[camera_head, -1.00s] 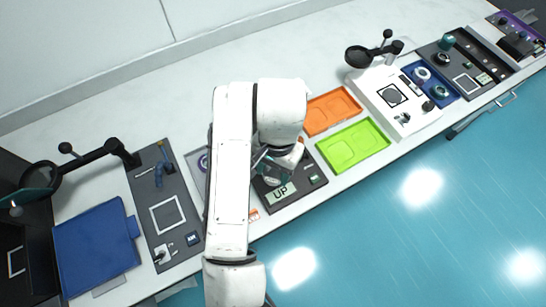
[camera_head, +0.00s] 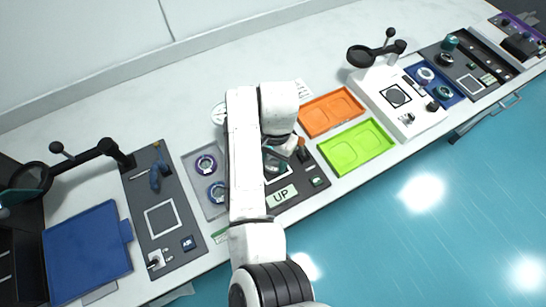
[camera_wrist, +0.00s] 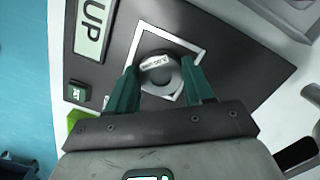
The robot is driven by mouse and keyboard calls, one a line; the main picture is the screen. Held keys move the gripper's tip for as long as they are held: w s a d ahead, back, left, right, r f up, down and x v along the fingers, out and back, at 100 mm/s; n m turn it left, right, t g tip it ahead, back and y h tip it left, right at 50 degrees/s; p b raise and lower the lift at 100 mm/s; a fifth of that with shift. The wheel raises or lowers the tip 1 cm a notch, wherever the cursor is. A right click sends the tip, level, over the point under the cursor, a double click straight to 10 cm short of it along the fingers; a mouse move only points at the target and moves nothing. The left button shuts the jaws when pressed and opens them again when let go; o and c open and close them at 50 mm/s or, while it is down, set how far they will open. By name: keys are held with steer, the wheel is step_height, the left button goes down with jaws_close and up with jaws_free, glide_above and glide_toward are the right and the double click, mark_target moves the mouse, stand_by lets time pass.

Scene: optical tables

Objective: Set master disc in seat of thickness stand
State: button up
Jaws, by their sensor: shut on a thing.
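The master disc (camera_wrist: 160,72), a grey ring with a white label, sits between the teal fingers of my gripper (camera_wrist: 160,90) in the wrist view. My gripper is shut on it. Disc and fingers are over a white square outline on a dark stand (camera_wrist: 120,45) whose display reads UP (camera_wrist: 93,28). I cannot tell whether the disc touches the stand. In the head view, my gripper (camera_head: 276,160) is over the same dark stand (camera_head: 305,193), with its UP display (camera_head: 281,195) in front. My arm hides much of the seat and disc there.
A grey tray (camera_head: 191,152) with two ring-shaped pieces lies left of my arm. An orange tray (camera_head: 331,112) and a green tray (camera_head: 357,147) lie to the right. A blue mat (camera_head: 87,252) and a magnifier stand (camera_head: 90,152) are farther left.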

steer(key=shift+f, duration=0.4)
steer(key=shift+s+f, duration=0.1)
steer(key=shift+f, duration=0.05)
steer(key=o, duration=0.8)
steer(key=shift+d, duration=0.1)
steer(key=o, duration=0.4)
steer(key=shift+s+f, duration=0.15)
steer(key=shift+f, duration=0.1)
steer(key=shift+w+r, duration=0.2)
steer(key=shift+r, duration=0.45)
steer(key=r, duration=0.4)
steer(key=w+r, duration=0.1)
steer(key=r, duration=0.7)
steer(key=shift+w+d, duration=0.15)
steer(key=shift+w, duration=0.05)
steer(key=shift+d, duration=0.15)
